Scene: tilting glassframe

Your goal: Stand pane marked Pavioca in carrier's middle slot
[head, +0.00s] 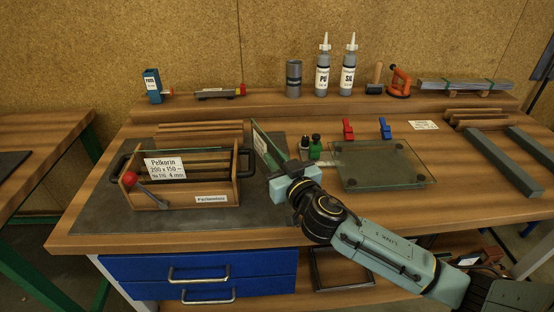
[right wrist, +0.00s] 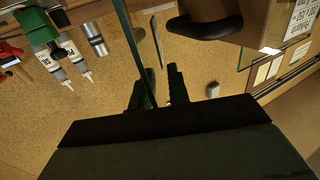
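The wooden carrier (head: 222,188) with black handles stands on the dark mat at the left. A pane labelled Pelkorin (head: 165,168) shows at its front left; I cannot tell which slot it is in. My right gripper (head: 282,176) appears shut on the lower edge of a greenish glass pane (head: 266,150), just right of the carrier and apart from its slots. The held pane is upright, slightly tilted, with a pale label too oblique to read. In the right wrist view this pane (right wrist: 133,45) is nearly edge-on at the fingers (right wrist: 158,92). My left gripper is out of view.
A glass sheet (head: 382,168) lies flat to the right, with red and blue clamps (head: 348,129) behind it. Small bottles (head: 315,147) stand beside the held pane. Cartridges (head: 322,78) and tools line the rear shelf. The dark mat (head: 95,213) is bare at front left.

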